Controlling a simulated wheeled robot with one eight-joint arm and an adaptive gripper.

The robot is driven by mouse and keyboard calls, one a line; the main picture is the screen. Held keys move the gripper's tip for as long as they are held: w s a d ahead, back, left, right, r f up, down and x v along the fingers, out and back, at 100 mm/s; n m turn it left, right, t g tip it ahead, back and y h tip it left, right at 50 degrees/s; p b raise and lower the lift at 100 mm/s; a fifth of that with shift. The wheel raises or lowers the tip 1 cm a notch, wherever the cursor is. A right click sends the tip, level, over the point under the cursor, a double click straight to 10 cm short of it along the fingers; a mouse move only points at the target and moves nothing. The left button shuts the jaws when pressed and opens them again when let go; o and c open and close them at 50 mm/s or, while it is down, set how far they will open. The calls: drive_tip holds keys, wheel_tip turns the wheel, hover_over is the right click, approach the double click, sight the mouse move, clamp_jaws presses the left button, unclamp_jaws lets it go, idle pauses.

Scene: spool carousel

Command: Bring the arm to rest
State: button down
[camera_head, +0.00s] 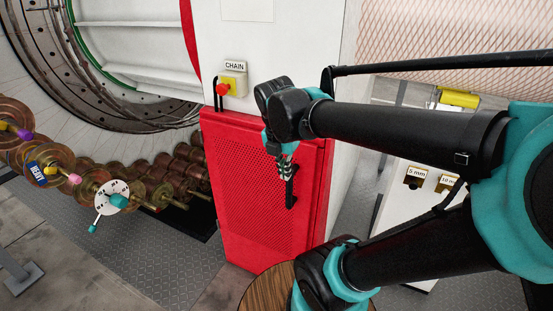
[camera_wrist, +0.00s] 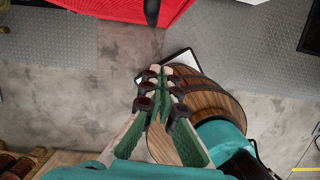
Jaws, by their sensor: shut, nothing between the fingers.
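My gripper (camera_head: 288,190) hangs pointing down at the end of my black and teal arm, in front of the red perforated panel (camera_head: 250,190) in the head view. In the wrist view my gripper's two fingers (camera_wrist: 163,75) converge at their tips and hold nothing. Beneath them are the grey floor and a brown wooden drum-like object (camera_wrist: 212,102), partly hidden by the fingers and a teal part. The elbow of my arm is bent at the right of the head view.
A CHAIN box (camera_head: 234,82) with a red button is on the white cabinet. At left, several copper spools (camera_head: 90,180) and a dial (camera_head: 112,197) stand by a large wheel (camera_head: 60,90). Labelled hooks (camera_head: 415,177) are at right. Grey floor (camera_head: 150,255) is open at lower left.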

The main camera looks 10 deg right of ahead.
drive_tip(key=s+d+f+m+t, duration=0.1)
drive_tip(key=f+m, duration=0.6)
drive_tip(key=m, duration=0.6)
drive_tip(key=s+d+f+m+t+y, duration=0.1)
drive_tip(key=f+m, duration=0.6)
drive_tip(key=m, duration=0.7)
drive_tip(key=shift+s+d+f+m+y, duration=0.2)
drive_tip(key=shift+d+f+m+y, duration=0.1)
drive_tip(key=shift+d, duration=0.25)
